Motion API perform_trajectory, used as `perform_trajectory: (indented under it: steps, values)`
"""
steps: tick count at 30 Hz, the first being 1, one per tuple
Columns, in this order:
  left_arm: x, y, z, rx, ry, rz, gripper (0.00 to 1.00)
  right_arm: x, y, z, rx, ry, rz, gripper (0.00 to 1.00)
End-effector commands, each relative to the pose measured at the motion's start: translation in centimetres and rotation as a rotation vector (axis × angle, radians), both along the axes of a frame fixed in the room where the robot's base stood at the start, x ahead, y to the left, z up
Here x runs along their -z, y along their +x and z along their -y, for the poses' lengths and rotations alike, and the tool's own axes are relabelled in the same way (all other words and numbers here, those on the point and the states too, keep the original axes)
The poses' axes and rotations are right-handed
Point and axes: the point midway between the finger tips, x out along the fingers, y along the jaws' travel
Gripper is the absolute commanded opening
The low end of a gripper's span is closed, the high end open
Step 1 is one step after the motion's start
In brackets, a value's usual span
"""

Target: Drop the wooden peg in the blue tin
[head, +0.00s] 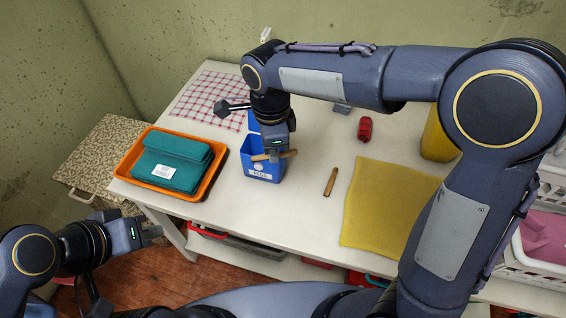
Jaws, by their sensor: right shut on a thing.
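The blue tin (262,173), an open-topped box with a white label, stands on the white table. My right gripper (275,155) points down at the tin's mouth and is shut on a wooden peg (259,158). The peg lies crosswise in the jaws, its ends sticking out on both sides over the tin's opening. The gripper hides the peg's middle and part of the tin's rim; I cannot tell whether the peg touches the rim. My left gripper (153,232) is empty, off the table's front left edge; its jaw gap is unclear.
A second wooden piece (330,182) lies right of the tin. An orange tray (126,168) with folded teal cloth (170,162) is on the left. A checked cloth (208,98), a red object (365,128), a yellow cloth (385,205) and a yellow container (437,140) are around the table.

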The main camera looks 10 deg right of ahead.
Motion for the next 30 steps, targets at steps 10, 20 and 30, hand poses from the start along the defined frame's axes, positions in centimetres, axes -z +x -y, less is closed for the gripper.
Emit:
perform_trajectory:
  steps: [10, 20, 30]
  values:
    - [-2.2, 0.0, 0.0, 0.000, 0.000, 0.000, 0.00, 1.4, 6.4, -1.8, 0.329, -0.003, 0.000, 0.00]
    - [-3.0, 0.0, 0.0, 0.000, 0.000, 0.000, 0.00, 2.6, 9.3, -2.6, 0.486, -0.001, 0.000, 0.00]
    - [-3.0, 0.0, 0.0, 0.000, 0.000, 0.000, 0.00, 2.7, 9.4, -2.6, 0.495, 0.000, 0.000, 0.00]
